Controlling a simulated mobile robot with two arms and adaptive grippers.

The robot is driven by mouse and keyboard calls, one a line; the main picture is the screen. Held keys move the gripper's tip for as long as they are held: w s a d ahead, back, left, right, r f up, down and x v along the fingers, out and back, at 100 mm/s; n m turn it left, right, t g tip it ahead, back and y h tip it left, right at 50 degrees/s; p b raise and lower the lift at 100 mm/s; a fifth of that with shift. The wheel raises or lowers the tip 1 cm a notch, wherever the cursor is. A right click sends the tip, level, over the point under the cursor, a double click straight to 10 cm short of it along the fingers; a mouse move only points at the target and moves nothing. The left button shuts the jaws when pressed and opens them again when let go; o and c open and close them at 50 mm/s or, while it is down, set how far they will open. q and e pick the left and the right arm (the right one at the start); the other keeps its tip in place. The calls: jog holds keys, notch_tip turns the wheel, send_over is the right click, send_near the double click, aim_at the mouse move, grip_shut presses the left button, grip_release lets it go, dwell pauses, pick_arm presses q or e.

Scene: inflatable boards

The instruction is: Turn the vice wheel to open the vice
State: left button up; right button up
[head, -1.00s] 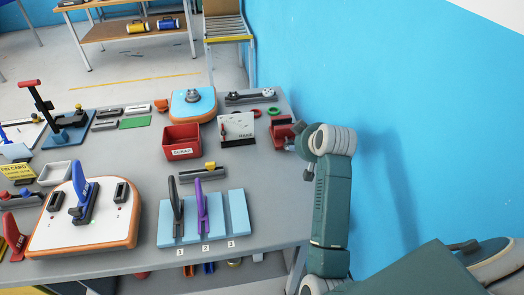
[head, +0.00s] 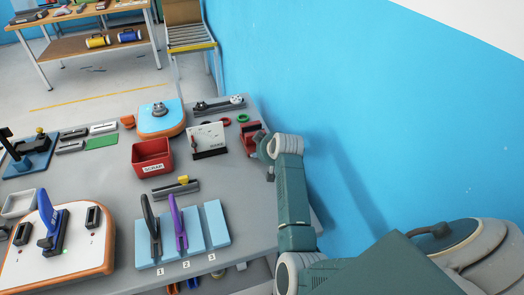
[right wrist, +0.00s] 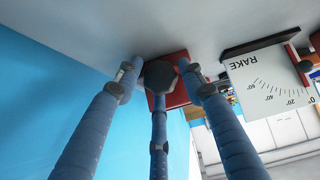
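The red vice (head: 250,134) sits at the right edge of the grey workbench. Its red body shows in the right wrist view (right wrist: 176,96), partly hidden behind a dark, many-sided knob that looks like the vice wheel (right wrist: 159,75). My right gripper (head: 266,152) is right beside the vice, on its near right side. In the right wrist view its blue-grey fingers (right wrist: 160,72) are spread around the wheel, one on each side and one below. Narrow gaps seem to show at the sides; contact with the lower finger is unclear. My left gripper is out of view.
A white RAKE gauge board (head: 207,138) stands just left of the vice. A red SCRAP bin (head: 152,157) and a blue board with upright levers (head: 216,222) are further left. The blue wall (head: 340,110) is close on the right.

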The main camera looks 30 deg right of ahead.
jog(key=shift+r, duration=0.1)
jog(key=c, duration=0.9)
jog(key=shift+a+r+n+h+p, duration=0.1)
jog(key=shift+r+n+h+p, duration=0.2)
jog(key=shift+p, duration=0.45)
jog(key=shift+w+f+n+h+p, duration=0.1)
jog(key=shift+f+n+h+p, duration=0.2)
jog(key=shift+h, duration=0.5)
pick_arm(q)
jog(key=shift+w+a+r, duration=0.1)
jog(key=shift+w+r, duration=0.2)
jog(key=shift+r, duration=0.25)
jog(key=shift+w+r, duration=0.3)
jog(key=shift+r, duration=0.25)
pick_arm(e)
jog(key=shift+r, duration=0.1)
jog(key=o, duration=0.9)
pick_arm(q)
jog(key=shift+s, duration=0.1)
